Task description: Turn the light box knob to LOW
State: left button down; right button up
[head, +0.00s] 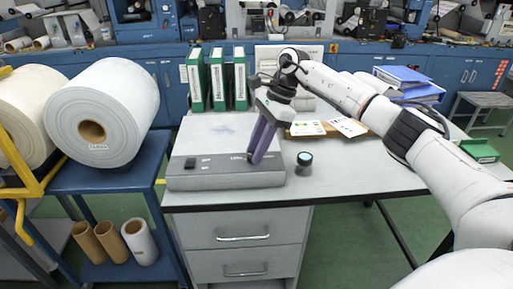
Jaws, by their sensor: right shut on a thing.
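The light box (195,181) is a low grey box with a pale top, at the left end of the desk. Its sloped front panel has a black switch (190,163) at the left and small printed labels, too small to read surely. My right gripper (254,159) reaches down from above with its purple fingers closed at the right part of this panel. The fingers are shut on the knob, which they hide, so its setting cannot be told. My left gripper is not in view.
A small dark-topped jar (304,160) stands just right of the box. Green binders (217,80) stand behind it. Cards (308,128) lie on a board farther back. A large white roll (125,100) sits on a blue cart to the left. The desk's front right is clear.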

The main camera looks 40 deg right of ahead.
jog(key=o, duration=1.1)
jog(key=shift+c, duration=0.2)
jog(key=shift+r, duration=0.1)
jog(key=v, duration=1)
jog(key=shift+d, duration=0.1)
